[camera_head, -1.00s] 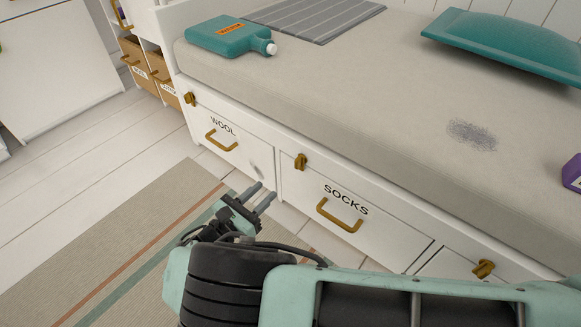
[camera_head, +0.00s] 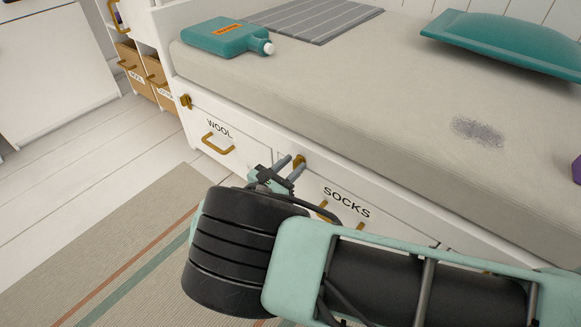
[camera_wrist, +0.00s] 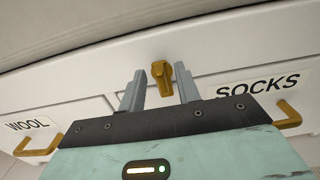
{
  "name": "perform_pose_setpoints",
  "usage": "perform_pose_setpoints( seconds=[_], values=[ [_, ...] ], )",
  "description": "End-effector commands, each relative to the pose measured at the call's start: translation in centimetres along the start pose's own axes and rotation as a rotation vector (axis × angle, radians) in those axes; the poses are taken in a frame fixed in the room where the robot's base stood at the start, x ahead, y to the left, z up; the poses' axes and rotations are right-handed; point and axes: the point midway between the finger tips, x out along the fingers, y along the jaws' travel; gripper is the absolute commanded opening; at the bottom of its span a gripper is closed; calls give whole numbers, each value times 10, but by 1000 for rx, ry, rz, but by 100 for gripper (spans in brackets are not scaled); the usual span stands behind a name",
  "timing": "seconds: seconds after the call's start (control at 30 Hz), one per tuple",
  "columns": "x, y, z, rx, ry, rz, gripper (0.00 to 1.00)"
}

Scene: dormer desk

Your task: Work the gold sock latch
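The gold latch (camera_wrist: 162,74) sits on the white frame above the gap between the WOOL and SOCKS drawers. It stands upright in the wrist view, between and beyond my two open fingertips. In the head view the latch (camera_head: 299,161) is partly hidden by my gripper (camera_head: 291,167), whose fingers point at it. My gripper (camera_wrist: 158,82) is open with nothing between the fingers; I cannot tell whether a fingertip touches the latch. The SOCKS drawer (camera_head: 385,222) is shut, and my arm hides part of its gold handle.
The WOOL drawer (camera_head: 240,150) with its gold handle is at the left, with another latch (camera_head: 186,101) above it. The grey mattress (camera_head: 350,90) overhangs the drawers. A teal bottle (camera_head: 225,36) and teal cushion (camera_head: 505,42) lie on it. A striped rug (camera_head: 110,245) covers the floor.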

Motion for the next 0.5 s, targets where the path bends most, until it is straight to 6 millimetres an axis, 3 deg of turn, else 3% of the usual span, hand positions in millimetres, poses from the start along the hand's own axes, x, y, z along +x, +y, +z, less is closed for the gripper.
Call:
perform_pose_setpoints(
  seconds=[0.07,0.17,0.5],
  values=[
    [0,0,0,0,0,0,27],
    [0,0,0,0,0,0,0],
    [-1,0,1,-18,0,0,0]
  ],
)
